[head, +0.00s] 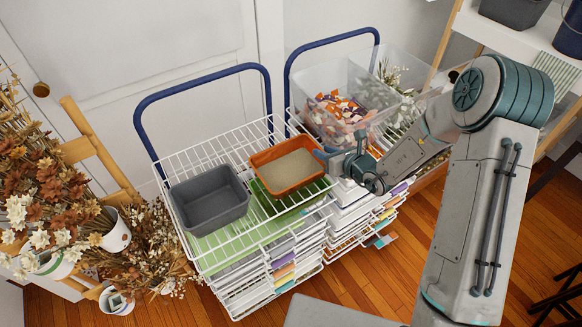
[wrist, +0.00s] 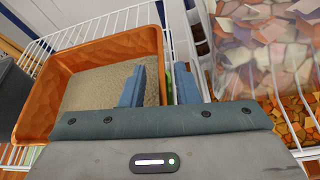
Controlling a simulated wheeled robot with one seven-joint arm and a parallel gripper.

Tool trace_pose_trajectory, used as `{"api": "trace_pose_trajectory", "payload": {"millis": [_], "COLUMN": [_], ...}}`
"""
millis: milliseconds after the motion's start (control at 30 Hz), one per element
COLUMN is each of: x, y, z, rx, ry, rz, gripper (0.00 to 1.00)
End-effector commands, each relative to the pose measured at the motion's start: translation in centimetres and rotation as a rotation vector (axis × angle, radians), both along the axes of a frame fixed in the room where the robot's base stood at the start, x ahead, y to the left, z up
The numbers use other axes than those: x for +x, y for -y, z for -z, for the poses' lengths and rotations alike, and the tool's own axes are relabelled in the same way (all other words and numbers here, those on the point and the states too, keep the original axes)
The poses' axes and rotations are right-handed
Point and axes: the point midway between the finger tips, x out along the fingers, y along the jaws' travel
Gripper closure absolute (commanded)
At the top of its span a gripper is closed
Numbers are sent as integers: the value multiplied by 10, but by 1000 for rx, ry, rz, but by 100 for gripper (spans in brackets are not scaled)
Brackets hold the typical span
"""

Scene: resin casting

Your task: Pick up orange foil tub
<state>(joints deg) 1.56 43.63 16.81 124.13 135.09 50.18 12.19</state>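The orange foil tub (head: 284,181) stands on the white wire rack, holding a beige grainy fill. It fills the left of the wrist view (wrist: 38,98). My gripper (head: 334,158) is at the tub's right side in the head view. In the wrist view my gripper (wrist: 159,88) has its two blue fingers apart. The left finger is over the inside of the tub and the right finger is outside, with the tub's right wall between them. I see gaps beside the wall; contact is not visible. The gripper hides the tub's near right corner in the wrist view.
A grey tub (head: 209,199) stands close left of the orange tub. A clear bin (head: 345,92) of orange, white and purple pieces is behind on the neighbouring rack. Blue handles (head: 203,79) rise at the back. Dried flowers (head: 45,185) crowd the left.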

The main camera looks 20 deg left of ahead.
Motion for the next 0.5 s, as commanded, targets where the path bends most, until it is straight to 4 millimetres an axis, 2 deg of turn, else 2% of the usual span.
{"api": "trace_pose_trajectory", "payload": {"millis": [100,400,500], "x": [6,8,8], "y": [-9,-11,-11], "z": [3,5,5], "rx": [1,1,1], "ry": [0,1,1], "rz": [-1,0,0], "gripper": [72,72,100]}}
